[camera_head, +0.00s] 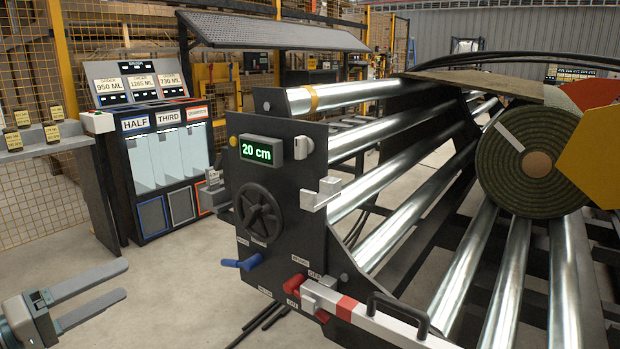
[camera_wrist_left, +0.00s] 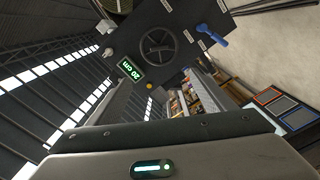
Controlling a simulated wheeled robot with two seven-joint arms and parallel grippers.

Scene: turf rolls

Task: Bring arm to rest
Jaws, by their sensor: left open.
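My left gripper (camera_head: 125,279) is at the lower left of the head view, over the floor, with its two long grey fingers apart and nothing between them. It points right, toward the roll machine (camera_head: 285,190), and is clear of it. In the left wrist view the open fingers of this gripper (camera_wrist_left: 160,92) reach up toward the machine's dark end plate (camera_wrist_left: 185,35), its handwheel (camera_wrist_left: 160,46) and the green "20 cm" display (camera_wrist_left: 131,70). The picture there is tilted. My right gripper is not in view.
The machine carries blue (camera_head: 243,263) and red (camera_head: 294,285) levers, a black handle (camera_head: 398,312) and a turf roll (camera_head: 528,163) on metal rollers. A cabinet marked HALF and THIRD (camera_head: 160,160) and a grey counter (camera_head: 95,190) stand behind. The floor between is free.

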